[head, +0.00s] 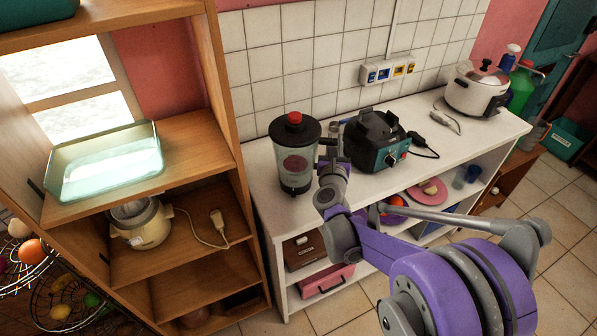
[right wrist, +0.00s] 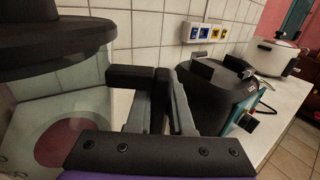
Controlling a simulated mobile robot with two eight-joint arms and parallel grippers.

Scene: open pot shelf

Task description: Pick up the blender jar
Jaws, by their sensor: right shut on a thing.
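The blender jar (head: 295,163) is clear with a dark lid, a red cap and a black bottom. It is upright at the left end of the white counter; I cannot tell if its bottom touches the counter. My right gripper (head: 331,152) is at the jar's right side, shut on its black handle. In the right wrist view the jar (right wrist: 60,95) fills the left, and the gripper fingers (right wrist: 158,100) close around the dark handle piece (right wrist: 136,76). My left gripper is not in view.
The black and teal blender base (head: 376,142) stands on the counter (head: 440,121) just right of my gripper. A white cooker (head: 476,92) stands at the far right end. A wooden shelf (head: 190,150) with a glass dish (head: 105,165) rises close on the left. A tiled wall is behind.

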